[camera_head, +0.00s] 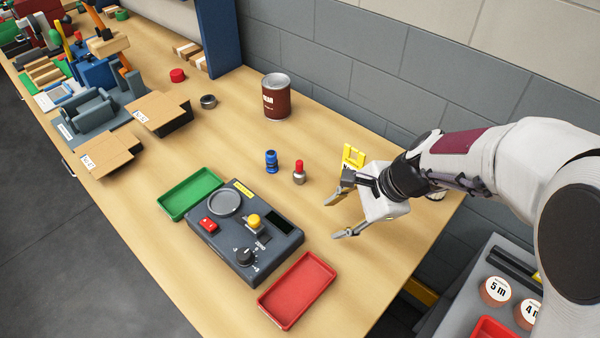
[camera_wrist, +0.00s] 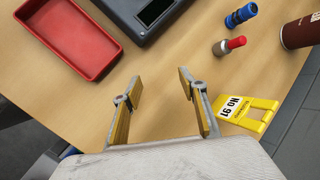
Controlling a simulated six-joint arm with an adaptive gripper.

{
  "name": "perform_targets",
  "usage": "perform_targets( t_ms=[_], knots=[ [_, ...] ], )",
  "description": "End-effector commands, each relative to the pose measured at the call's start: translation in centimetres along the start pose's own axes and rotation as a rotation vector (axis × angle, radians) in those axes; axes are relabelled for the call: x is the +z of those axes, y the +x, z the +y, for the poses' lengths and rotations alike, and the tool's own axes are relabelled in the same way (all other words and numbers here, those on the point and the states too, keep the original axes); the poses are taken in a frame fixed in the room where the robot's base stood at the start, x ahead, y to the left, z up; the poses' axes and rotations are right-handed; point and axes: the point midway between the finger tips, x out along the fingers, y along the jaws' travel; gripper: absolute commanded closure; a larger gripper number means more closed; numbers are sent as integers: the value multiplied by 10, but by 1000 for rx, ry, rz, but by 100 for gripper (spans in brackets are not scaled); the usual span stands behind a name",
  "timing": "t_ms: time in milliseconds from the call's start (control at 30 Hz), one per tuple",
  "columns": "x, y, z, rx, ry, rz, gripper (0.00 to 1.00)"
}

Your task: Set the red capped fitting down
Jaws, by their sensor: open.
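The red capped fitting (camera_head: 299,173) stands upright on the wooden table, a red cap on a metal body. It also shows in the wrist view (camera_wrist: 229,46), ahead and right of the jaws. My gripper (camera_head: 338,216) is open and empty, apart from the fitting, to its right and nearer the table's front in the head view. The wrist view shows bare table between its two fingers (camera_wrist: 163,95). A blue fitting (camera_head: 271,161) stands just left of the red one and also shows in the wrist view (camera_wrist: 241,14).
A dark device (camera_head: 276,261) with knob and buttons sits between a green tray (camera_head: 178,203) and a red tray (camera_head: 276,301). A yellow sign (camera_head: 353,156) stands close behind my gripper. A brown can (camera_head: 276,103) stands at the back. Table around the fittings is clear.

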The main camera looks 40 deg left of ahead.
Motion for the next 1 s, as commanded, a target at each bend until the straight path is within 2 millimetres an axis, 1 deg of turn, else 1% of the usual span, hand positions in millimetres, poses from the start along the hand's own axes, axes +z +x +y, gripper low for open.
perform_targets(
  t_ms=[33,100,200,267,367,500,533,600,733,1000],
  knots=[
    [2,13,-10,-10,55,-12,58],
    [5,26,-24,-32,144,-30,58],
    [6,43,-46,-70,287,-54,58],
    [6,49,-59,-96,371,-68,58],
    [3,51,-82,-145,507,-91,58],
    [2,41,-114,-219,683,-130,58],
    [2,39,-120,-232,719,-138,58],
    [2,36,-128,-252,798,-155,58],
    [0,35,-132,-263,899,-169,58],
    [-1,35,-131,-261,947,-174,58]
  ],
)
